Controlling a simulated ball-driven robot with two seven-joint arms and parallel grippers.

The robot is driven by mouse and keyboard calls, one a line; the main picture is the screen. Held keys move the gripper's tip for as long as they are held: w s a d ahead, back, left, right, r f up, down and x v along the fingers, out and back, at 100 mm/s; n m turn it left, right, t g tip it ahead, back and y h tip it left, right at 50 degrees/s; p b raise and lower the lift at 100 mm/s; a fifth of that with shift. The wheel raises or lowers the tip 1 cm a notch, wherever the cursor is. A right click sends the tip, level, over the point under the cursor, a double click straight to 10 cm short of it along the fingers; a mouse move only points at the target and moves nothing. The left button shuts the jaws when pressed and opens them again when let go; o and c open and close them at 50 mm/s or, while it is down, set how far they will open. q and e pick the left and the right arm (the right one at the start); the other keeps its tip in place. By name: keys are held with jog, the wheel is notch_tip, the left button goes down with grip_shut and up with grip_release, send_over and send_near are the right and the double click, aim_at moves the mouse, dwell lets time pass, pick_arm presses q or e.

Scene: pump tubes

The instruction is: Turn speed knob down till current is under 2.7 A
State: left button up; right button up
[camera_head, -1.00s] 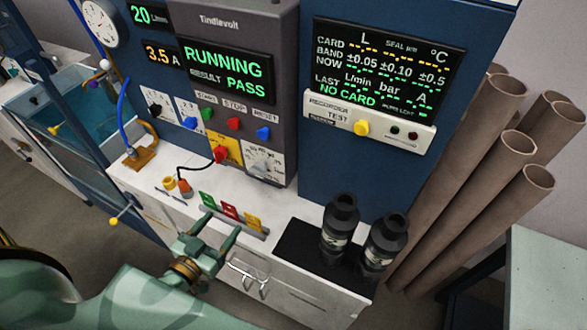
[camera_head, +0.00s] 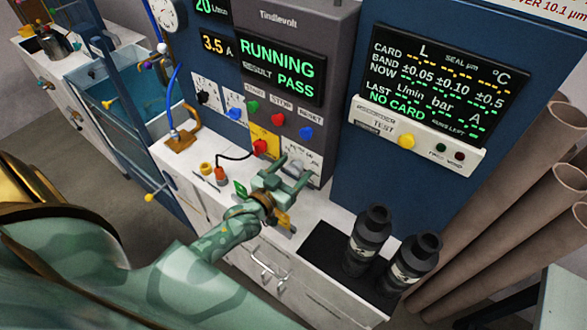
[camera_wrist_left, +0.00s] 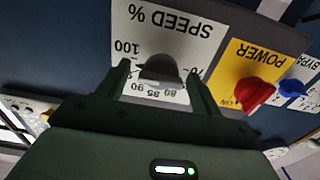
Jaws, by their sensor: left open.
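The grey speed knob (camera_wrist_left: 160,68) sits on a white "SPEED %" plate (camera_wrist_left: 170,25) and appears upside down in the left wrist view. Its scale shows marks around 80 to 100. My left gripper (camera_head: 295,169) is open before this plate, its fingers (camera_wrist_left: 158,72) on either side of the knob; I cannot tell whether they touch it. In the head view the gripper partly hides the plate (camera_head: 312,157) and the knob. The current display (camera_head: 217,45) reads 3.5 A. The main screen (camera_head: 280,67) reads RUNNING and RESULT PASS. My right gripper is not in view.
The red power knob (camera_wrist_left: 254,94) is close beside the speed plate. Green, red and blue buttons (camera_head: 278,119) sit above. Two black cylinders (camera_head: 369,240) stand on a black mat at the right.

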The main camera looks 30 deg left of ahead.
pick_arm(q)
jog(key=shift+w, duration=0.3)
jog(key=c, duration=1)
jog(key=shift+n, duration=0.3)
jog(key=shift+r+n+p, duration=0.1)
jog(key=shift+n+p, duration=0.55)
jog(key=shift+n, duration=0.25)
jog(key=shift+a+n+p, duration=0.1)
jog(key=shift+n+p, duration=0.35)
jog(key=shift+n, duration=1.15)
